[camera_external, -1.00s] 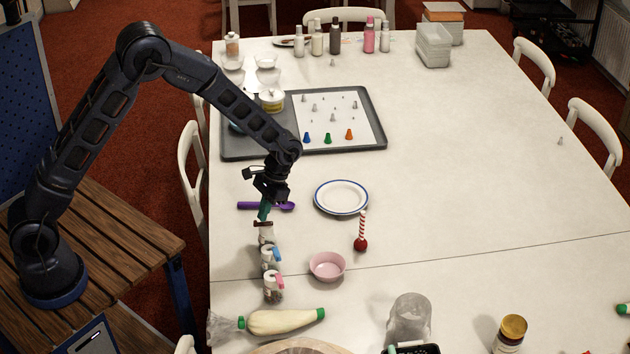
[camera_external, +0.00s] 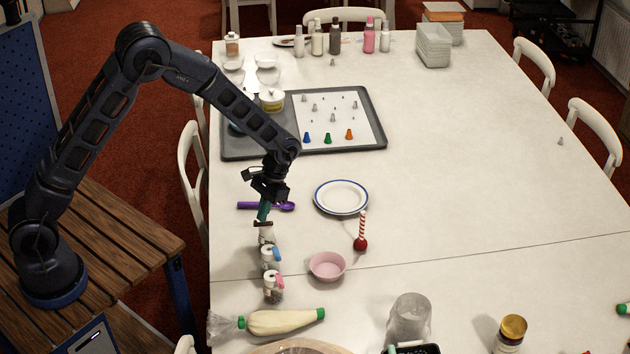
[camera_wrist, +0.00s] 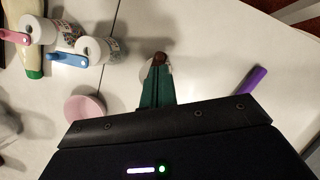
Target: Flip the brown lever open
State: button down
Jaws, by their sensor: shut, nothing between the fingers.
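The brown lever (camera_external: 263,224) sits on top of a small white-topped jar (camera_external: 266,236), the farthest of a row of three jars near the table's left edge. My gripper (camera_external: 263,217) is shut and empty, pointing down just above the lever. In the wrist view the brown lever (camera_wrist: 159,58) shows right at the tips of my teal fingers (camera_wrist: 157,72). The fingers hide much of this jar there. I cannot tell whether the tips touch the lever.
Jars with a blue lever (camera_external: 276,251) and a pink lever (camera_external: 277,281) stand nearer the camera. A pink bowl (camera_external: 327,267) is to their right. A purple scoop (camera_external: 284,206) lies behind my gripper, and a plate (camera_external: 341,197) lies to the right. The table's right side has free room.

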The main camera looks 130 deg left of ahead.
aim_at(267, 229)
jog(key=shift+d+n, duration=0.15)
jog(key=shift+n, duration=0.55)
jog(key=n, duration=0.1)
jog(key=n+t, duration=0.1)
jog(key=shift+w+d+n, duration=0.2)
jog(key=shift+d+n, duration=0.05)
jog(key=shift+n, duration=0.05)
jog(key=n, duration=0.1)
jog(key=n+t, duration=0.1)
jog(key=n, duration=0.1)
jog(key=n+t, duration=0.1)
jog(key=shift+w+d+n, duration=0.3)
jog(key=shift+w+d, duration=0.05)
jog(key=shift+w+d+n+t+y, duration=0.15)
jog(key=shift+n+t+y, duration=0.1)
jog(key=shift+n, duration=0.45)
jog(key=shift+w+a+n+t+y, duration=0.1)
jog(key=shift+n+t+y, duration=0.1)
jog(key=shift+n, duration=0.5)
jog(key=shift+w+d+n+t+y, duration=0.15)
jog(key=shift+n+y, duration=0.1)
jog(key=shift+n, duration=0.45)
jog(key=shift+w+n+t+y, duration=0.2)
jog(key=shift+n+y, duration=0.1)
jog(key=shift+n, duration=0.6)
jog(key=shift+w+n+t+y, duration=0.2)
jog(key=shift+n+y, duration=0.1)
jog(key=shift+n, duration=0.6)
jog(key=shift+a, duration=0.2)
